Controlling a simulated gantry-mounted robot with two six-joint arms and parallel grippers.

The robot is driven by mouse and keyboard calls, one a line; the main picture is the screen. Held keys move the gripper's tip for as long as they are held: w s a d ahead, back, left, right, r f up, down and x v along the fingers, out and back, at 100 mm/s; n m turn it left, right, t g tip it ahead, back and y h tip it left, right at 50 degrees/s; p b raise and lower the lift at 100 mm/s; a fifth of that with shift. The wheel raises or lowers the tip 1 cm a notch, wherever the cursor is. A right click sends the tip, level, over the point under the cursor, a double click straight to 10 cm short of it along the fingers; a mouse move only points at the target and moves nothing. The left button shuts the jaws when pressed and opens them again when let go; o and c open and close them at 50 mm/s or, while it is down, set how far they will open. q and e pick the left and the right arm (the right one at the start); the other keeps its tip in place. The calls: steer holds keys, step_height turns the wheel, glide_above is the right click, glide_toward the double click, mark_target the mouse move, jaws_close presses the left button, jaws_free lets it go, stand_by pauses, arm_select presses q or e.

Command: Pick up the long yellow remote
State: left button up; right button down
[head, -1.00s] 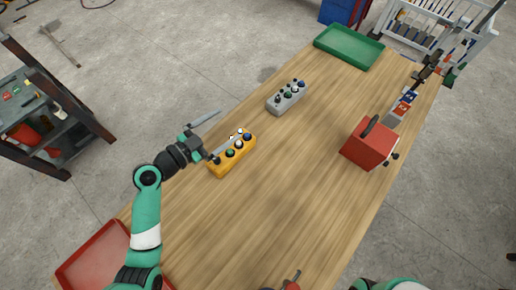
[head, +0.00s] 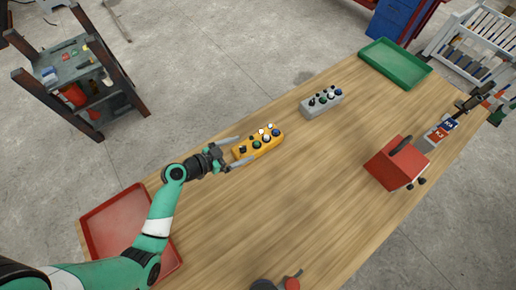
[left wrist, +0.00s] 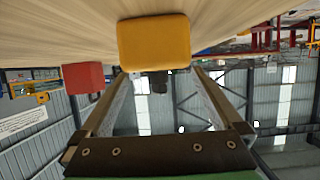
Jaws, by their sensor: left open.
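The long yellow remote (head: 262,147) lies on the wooden table, with dark, white, green and blue knobs on top. My left gripper (head: 246,149) is open at the remote's left end, one finger on the far side and one on the near side as seen from the head. In the left wrist view the end face of the yellow remote (left wrist: 154,43) shows large, just beyond the spread fingertips of my left gripper (left wrist: 157,75). I cannot tell whether the fingers touch it.
A grey remote (head: 321,102) with similar knobs lies farther back. A red box (head: 396,165) with a dark handle stands at the right. A green tray (head: 395,64) is at the far end and a red tray (head: 128,222) at the left end. The table's middle is clear.

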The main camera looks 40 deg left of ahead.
mark_target(254, 143)
arm_select(q)
steer(key=x, duration=0.4)
steer(key=r+x, duration=0.1)
steer(key=x, duration=0.1)
steer(key=shift+w+d+f, duration=0.1)
steer(key=shift+w+d, duration=0.05)
steer(key=shift+w, duration=0.2)
steer(key=shift+c, duration=0.3)
steer(key=c, duration=1.5)
